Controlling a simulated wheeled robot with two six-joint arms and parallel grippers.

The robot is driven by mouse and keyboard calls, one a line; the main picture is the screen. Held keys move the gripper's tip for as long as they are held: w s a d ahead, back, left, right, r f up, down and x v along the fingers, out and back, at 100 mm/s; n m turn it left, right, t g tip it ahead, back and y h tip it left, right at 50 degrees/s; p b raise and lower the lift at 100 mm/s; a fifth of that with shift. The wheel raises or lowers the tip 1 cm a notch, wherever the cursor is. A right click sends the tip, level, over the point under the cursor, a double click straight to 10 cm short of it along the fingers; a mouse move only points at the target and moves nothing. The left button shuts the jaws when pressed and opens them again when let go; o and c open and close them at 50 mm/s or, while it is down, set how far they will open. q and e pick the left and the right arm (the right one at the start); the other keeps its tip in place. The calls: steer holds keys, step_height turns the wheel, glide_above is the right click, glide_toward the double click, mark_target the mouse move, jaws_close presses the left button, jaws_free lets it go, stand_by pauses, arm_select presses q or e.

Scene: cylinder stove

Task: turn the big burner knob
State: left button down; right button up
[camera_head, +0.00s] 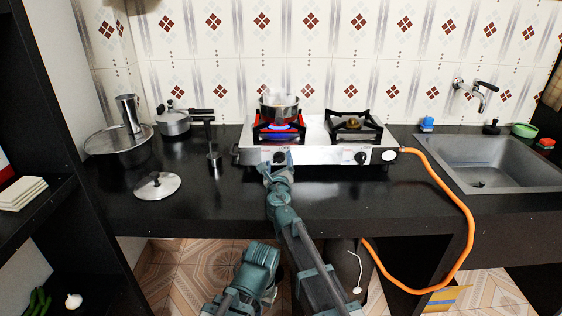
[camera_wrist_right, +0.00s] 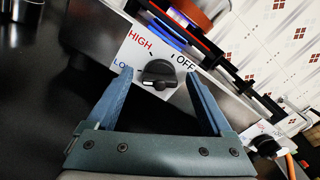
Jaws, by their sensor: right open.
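The big burner knob (camera_wrist_right: 158,72) is a black round dial on the steel stove front, with LOW, HIGH and OFF printed around it. In the right wrist view it sits between the two blue fingertips of my right gripper (camera_wrist_right: 158,82). The gripper is open, with a finger on each side; I cannot tell whether either touches the knob. In the head view my right gripper (camera_head: 278,168) is at the left knob of the stove (camera_head: 322,150) and mostly hides it. The left burner (camera_head: 280,128) shows a blue flame.
A pot (camera_head: 279,107) stands on the lit burner. A second knob (camera_head: 361,157) is on the stove's right front. An orange hose (camera_head: 462,200) runs from the stove's right side. Pans, a lid (camera_head: 158,186) and a ladle stand left; a sink (camera_head: 490,165) is right.

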steer(key=shift+c, duration=0.2)
jaws_close()
stand_by(0.3)
